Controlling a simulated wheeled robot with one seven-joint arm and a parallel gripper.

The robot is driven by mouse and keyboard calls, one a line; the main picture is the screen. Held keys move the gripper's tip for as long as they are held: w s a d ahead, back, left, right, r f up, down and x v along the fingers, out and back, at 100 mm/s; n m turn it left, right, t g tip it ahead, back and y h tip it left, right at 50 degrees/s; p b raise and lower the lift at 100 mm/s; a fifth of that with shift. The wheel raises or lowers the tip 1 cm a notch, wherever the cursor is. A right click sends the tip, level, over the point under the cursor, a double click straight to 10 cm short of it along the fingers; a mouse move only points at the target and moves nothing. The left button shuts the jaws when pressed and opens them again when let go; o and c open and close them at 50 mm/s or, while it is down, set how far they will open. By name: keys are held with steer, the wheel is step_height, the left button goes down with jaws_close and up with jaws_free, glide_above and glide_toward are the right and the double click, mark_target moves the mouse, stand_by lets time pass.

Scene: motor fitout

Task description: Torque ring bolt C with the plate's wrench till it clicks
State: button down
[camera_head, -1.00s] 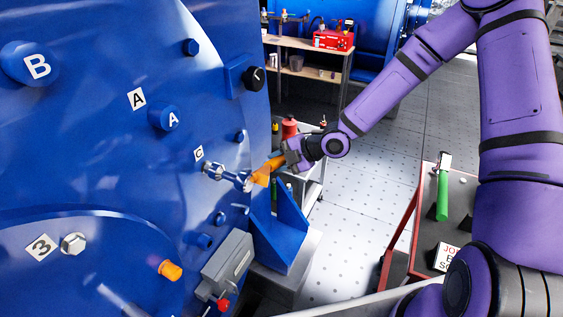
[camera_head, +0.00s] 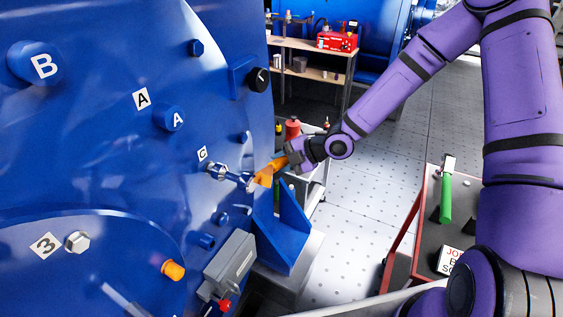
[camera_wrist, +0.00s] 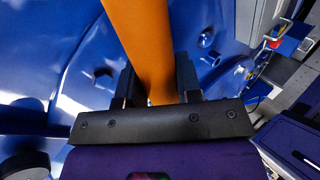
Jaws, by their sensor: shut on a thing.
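My gripper (camera_head: 290,158) is shut on the orange handle of a wrench (camera_head: 266,173). In the wrist view the orange handle (camera_wrist: 146,40) runs up between the two dark fingers. The wrench's head end is out of sight there.
A blue bracket (camera_head: 282,225) and a grey box (camera_head: 231,262) stand below the wrench. A red-edged tray (camera_head: 402,232) at right holds a green-handled tool (camera_head: 444,195) and a lettered card.

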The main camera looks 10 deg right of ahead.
steer(key=shift+w+a, duration=0.7)
steer(key=shift+a, duration=0.15)
stand_by(0.5)
steer(key=shift+f, duration=0.15)
steer(key=shift+s+a+f+m+g+y, duration=0.15)
steer(key=shift+s+f+m, duration=0.05)
steer(key=shift+f, duration=0.2)
steer(key=shift+s+a+f+m+g+y, duration=0.15)
steer(key=shift+s+f+m, duration=0.05)
steer(key=shift+f, duration=0.2)
steer(key=shift+s+a+f, duration=0.1)
steer(key=shift+f, duration=0.2)
steer(key=shift+s+a+f+m+g+y, duration=0.2)
steer(key=shift+s+f+m, duration=0.05)
steer(key=shift+f, duration=0.2)
steer(key=shift+s+a+f+m+g+y, duration=0.15)
steer(key=shift+s+f+m+g+y, duration=0.1)
steer(key=shift+f, duration=0.15)
steer(key=shift+f, duration=0.15)
stand_by(0.5)
steer(key=shift+s+a+f+m+y, duration=0.45)
steer(key=shift+s+f, duration=0.1)
steer(key=shift+f, duration=0.2)
steer(key=shift+s+a+f+g, duration=0.1)
steer(key=shift+s+f+g, duration=0.05)
steer(key=shift+g, duration=0.1)
